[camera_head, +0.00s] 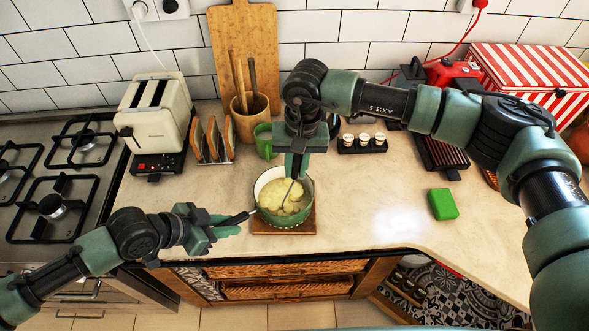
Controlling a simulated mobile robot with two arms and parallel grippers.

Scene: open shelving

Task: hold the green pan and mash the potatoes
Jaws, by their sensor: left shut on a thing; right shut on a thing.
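The green pan (286,218) stands on a square wooden board on the counter, its dark handle (238,218) pointing left. Pale yellow potatoes (283,196) lie in it, partly lumpy. My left gripper (226,224) is shut on the pan's handle, to the left of the pan. My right gripper (297,166) is above the pan, pointing down and shut on a thin grey masher (290,190) that reaches into the potatoes. The masher's lower end is hidden in the potatoes, and its upper part is hidden by the gripper.
A toaster (155,110), toast rack (213,140), green mug (264,141) and utensil pot (250,104) stand behind the pan. A gas hob (60,180) is at left. A green sponge (442,204) lies at right. The counter between pan and sponge is clear.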

